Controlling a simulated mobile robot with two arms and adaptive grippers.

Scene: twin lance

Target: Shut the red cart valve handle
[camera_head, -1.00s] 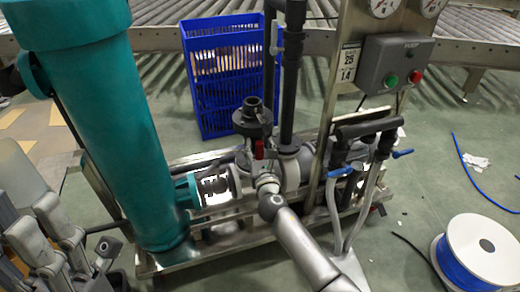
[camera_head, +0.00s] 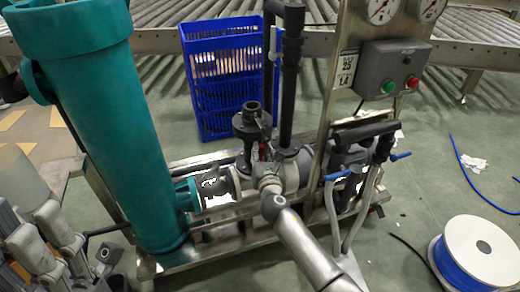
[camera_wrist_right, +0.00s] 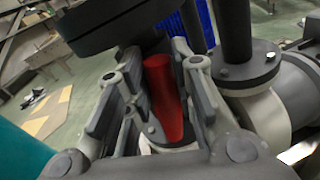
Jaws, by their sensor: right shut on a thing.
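The red valve handle (camera_head: 262,151) stands upright on the pump cart, beside a dark flanged fitting. In the right wrist view the handle (camera_wrist_right: 167,100) is a tapered red lever between the grey finger pads. My right gripper (camera_head: 263,166) is shut on it, with its arm reaching in from the lower right. In the right wrist view the right gripper (camera_wrist_right: 152,92) has a pad on each side of the handle. The handle's lower end is partly hidden by the gripper. Grey parts of my left gripper (camera_head: 55,232) show at the lower left; their opening is unclear.
A tall teal cylinder (camera_head: 105,130) stands on the cart's left. A black pipe (camera_head: 291,90) rises behind the handle. A control box (camera_head: 394,66) and blue-handled hoses (camera_head: 333,176) are on the right. A blue crate (camera_head: 212,105) stands behind; a cable spool (camera_head: 480,255) sits lower right.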

